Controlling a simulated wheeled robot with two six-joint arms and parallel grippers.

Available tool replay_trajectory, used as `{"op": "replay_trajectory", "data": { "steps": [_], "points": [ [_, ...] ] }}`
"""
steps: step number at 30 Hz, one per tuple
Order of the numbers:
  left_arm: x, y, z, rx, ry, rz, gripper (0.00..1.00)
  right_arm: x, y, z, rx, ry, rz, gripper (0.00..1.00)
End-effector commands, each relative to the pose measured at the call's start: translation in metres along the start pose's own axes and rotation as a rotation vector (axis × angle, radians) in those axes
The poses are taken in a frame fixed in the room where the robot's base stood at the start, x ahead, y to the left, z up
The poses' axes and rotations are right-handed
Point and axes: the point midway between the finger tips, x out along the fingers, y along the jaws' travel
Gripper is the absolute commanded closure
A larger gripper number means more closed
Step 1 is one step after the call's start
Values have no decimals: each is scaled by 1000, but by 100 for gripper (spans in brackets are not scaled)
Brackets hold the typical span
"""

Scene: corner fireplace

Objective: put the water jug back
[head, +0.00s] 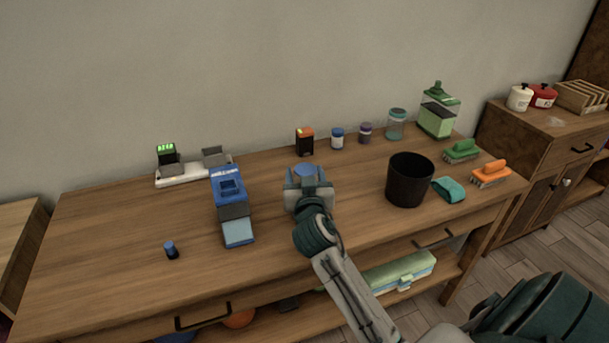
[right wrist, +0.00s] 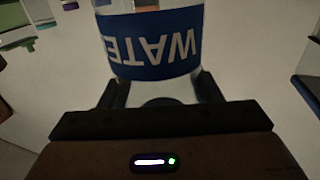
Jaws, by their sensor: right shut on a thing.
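The water jug shows in the right wrist view as a clear vessel with a blue band (right wrist: 155,48) lettered in white, upside down in that picture. My right gripper (head: 308,183) is shut on it, one finger on each side. In the head view only the jug's round blue top (head: 305,170) shows, with the gripper hiding most of the rest. The gripper is over the middle of the wooden table (head: 120,250); I cannot tell whether the jug touches the tabletop. My left gripper is not in view.
A blue device (head: 229,190) stands left of the gripper and a black bin (head: 409,180) to its right. An orange-and-black box (head: 304,142) and small jars stand behind. A white charger strip (head: 190,175) lies at the back left. The front left tabletop is mostly clear.

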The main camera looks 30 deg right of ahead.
Motion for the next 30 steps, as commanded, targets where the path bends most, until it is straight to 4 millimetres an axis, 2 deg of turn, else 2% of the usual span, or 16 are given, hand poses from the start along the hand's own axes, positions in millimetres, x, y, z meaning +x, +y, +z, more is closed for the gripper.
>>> {"op": "replay_trajectory", "data": {
  "steps": [5, 6, 9, 21, 23, 25, 27, 30],
  "points": [
    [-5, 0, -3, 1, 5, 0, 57, 0, 0, 2, 0, 1, 0, 78],
    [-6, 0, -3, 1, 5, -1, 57, 0, 0, 2, 0, 0, 0, 36],
    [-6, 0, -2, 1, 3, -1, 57, 0, 0, 2, 0, 0, 0, 20],
    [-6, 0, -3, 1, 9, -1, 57, 0, 0, -2, 0, 0, 0, 20],
    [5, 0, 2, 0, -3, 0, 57, -9, 0, 1, 1, -1, -1, 20],
    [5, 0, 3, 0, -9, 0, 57, -24, -1, 1, 3, -1, -1, 20],
    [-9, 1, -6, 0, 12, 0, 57, -40, 0, 2, 4, -2, -1, 20],
    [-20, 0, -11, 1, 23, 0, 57, -64, 0, 2, 5, -3, 0, 20]
  ]
}}
